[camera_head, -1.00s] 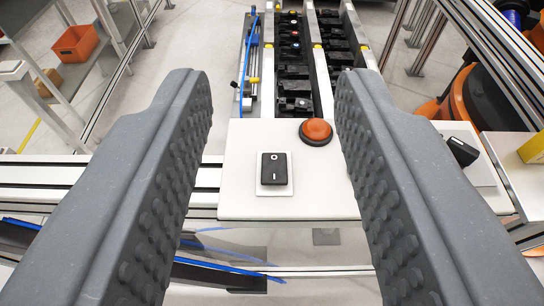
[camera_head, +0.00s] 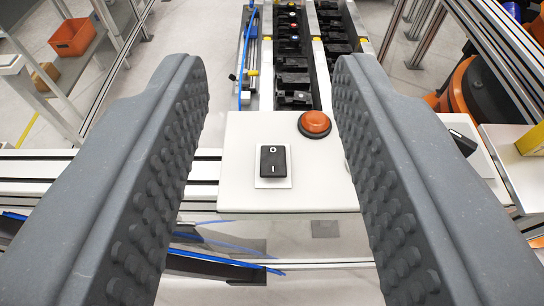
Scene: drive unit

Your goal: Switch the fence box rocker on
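A black rocker switch (camera_head: 273,161) sits on a small white plate on top of the white box (camera_head: 240,197). It has an O mark at its far end and a line mark at its near end. Which end is pressed down is hard to tell. My gripper (camera_head: 270,85) is open and empty. Its two grey studded fingers stand wide apart to the left and right of the switch in the picture, touching nothing that I can see.
An orange push button (camera_head: 314,123) sits on the box behind and right of the rocker, close to the right finger. Black trays (camera_head: 293,60) of parts lie behind the box. An orange bin (camera_head: 73,37) stands far left.

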